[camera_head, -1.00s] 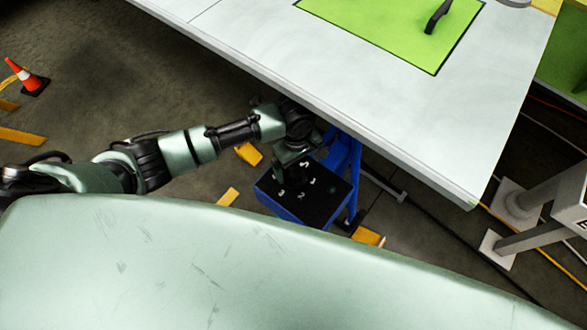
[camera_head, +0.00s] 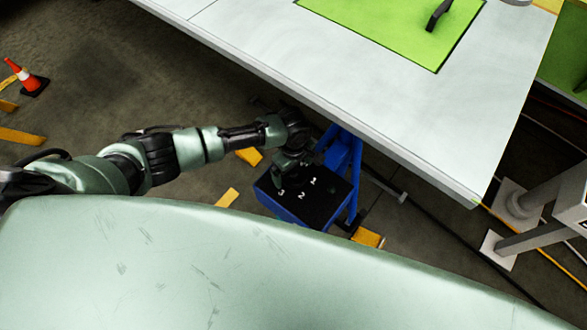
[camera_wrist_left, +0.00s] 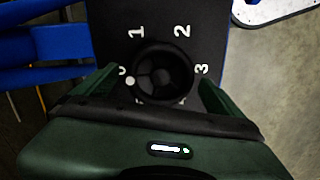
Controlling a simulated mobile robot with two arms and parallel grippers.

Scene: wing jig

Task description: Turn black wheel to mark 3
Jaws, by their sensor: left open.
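The black wheel (camera_wrist_left: 163,72) sits on the dark top of a blue box (camera_head: 318,208). In the left wrist view, white marks 0, 1, 2 and 3 stand around it, and a white dot (camera_wrist_left: 130,80) on the wheel's left side is beside the partly hidden 0. Mark 3 (camera_wrist_left: 202,69) is to the wheel's right. My left gripper (camera_wrist_left: 155,90) is open, with one green finger on each side of the wheel. I cannot tell whether they touch it. In the head view, my left gripper (camera_head: 290,172) is over the box top and hides the wheel. My right gripper is not in view.
A large white table (camera_head: 400,120) with a green panel (camera_head: 390,25) overhangs close behind the box. Blue supports (camera_head: 345,155) stand beside the box. Yellow blocks (camera_head: 367,237) lie on the floor. A traffic cone (camera_head: 30,80) stands far left.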

